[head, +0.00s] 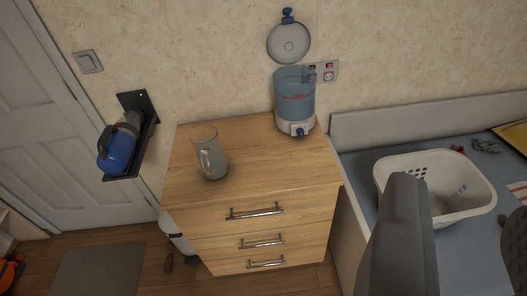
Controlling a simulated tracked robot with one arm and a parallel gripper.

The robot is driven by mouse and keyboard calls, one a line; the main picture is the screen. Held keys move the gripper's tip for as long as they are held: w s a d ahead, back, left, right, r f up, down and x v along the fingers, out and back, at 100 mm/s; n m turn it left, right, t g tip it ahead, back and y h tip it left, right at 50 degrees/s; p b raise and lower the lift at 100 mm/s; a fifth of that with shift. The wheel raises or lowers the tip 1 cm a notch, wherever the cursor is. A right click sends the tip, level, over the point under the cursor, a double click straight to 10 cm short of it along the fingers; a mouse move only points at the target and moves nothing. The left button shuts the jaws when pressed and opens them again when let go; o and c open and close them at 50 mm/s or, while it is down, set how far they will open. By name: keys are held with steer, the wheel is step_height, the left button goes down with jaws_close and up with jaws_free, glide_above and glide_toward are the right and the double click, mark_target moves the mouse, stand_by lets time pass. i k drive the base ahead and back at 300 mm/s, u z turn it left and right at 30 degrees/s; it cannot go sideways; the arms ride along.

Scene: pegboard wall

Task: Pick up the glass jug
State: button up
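The glass jug (210,158) is clear and stands upright on the left part of the wooden drawer cabinet's top (255,150). A grey upright part at lower right and a darker rounded part at the right edge look like the two fingers of my gripper (458,225). They are wide apart with nothing held between them. The right one is mostly cut off by the picture edge. My gripper is well to the right of the jug and not touching it.
A blue water dispenser (295,97) stands at the cabinet's back right, its lid (289,43) hanging above. A wall shelf holds a blue device (118,148) at left. A white basket (395,165) sits on the blue-grey surface at right. The cabinet top's middle is clear.

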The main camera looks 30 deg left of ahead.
mark_target(212, 158)
steer(key=z, duration=1.7)
steer(key=k, duration=1.55)
steer(key=u, duration=1.55)
steer(key=i, duration=1.65)
